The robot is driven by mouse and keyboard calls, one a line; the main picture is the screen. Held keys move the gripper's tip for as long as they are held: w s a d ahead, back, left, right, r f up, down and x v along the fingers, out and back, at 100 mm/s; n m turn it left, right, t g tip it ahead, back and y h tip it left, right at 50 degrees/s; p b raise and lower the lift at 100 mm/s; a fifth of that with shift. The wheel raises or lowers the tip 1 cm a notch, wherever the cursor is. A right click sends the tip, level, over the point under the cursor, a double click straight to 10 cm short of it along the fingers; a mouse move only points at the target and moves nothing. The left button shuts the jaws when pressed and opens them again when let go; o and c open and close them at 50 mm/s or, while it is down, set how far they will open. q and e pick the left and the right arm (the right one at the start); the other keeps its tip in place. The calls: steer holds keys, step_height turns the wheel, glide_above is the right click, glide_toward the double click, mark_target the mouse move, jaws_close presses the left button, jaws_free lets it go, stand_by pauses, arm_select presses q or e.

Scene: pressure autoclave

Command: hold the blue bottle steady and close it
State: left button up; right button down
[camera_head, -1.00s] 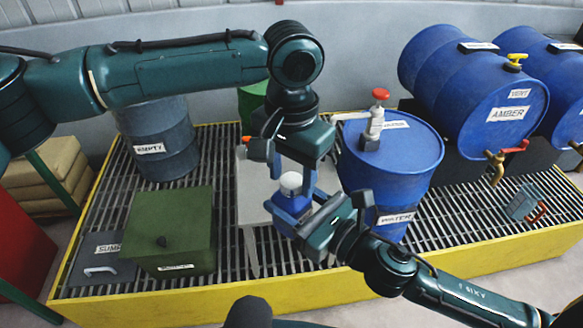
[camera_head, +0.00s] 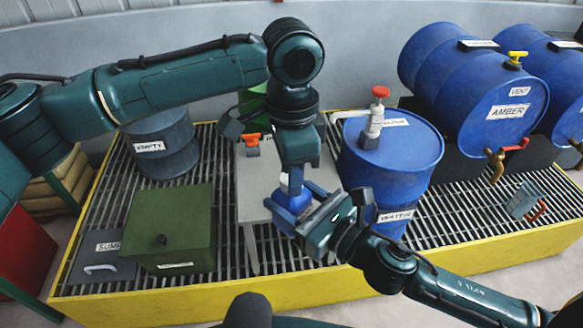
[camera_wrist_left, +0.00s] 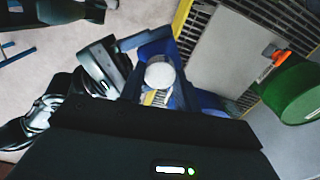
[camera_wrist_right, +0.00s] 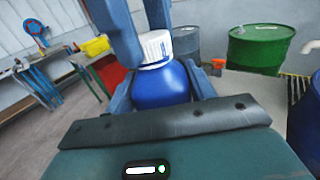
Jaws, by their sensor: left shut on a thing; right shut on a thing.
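The blue bottle (camera_wrist_right: 160,88) stands upright in my right gripper (camera_head: 291,208), which is shut around its body. A white ribbed cap (camera_wrist_right: 156,47) sits at the top of the bottle. It also shows from above in the left wrist view (camera_wrist_left: 160,75). My left gripper (camera_head: 290,178) points down from above and is shut on the cap, with its fingers at the cap's sides in the right wrist view. In the head view the left gripper hides most of the cap. Whether the cap is fully seated cannot be told.
A grey table (camera_head: 258,172) lies behind and below the bottle, with an orange-topped item (camera_head: 252,141) at its back. A blue drum with a red-handled valve (camera_head: 396,160) stands close on the right. A green box (camera_head: 170,232) stands left on the grating.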

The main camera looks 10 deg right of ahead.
arm_select(q)
steer(key=m, duration=0.3)
steer(key=shift+m, duration=0.3)
steer(key=o, duration=1.1)
steer(key=shift+c, duration=0.2)
steer(key=shift+r, duration=2.3)
steer(key=shift+c, duration=0.3)
steer(key=r+n, duration=0.1)
steer(key=n, duration=0.2)
steer(key=shift+r, duration=0.35)
steer(key=r+n, duration=0.1)
steer(key=n, duration=0.3)
steer(key=shift+r, duration=0.35)
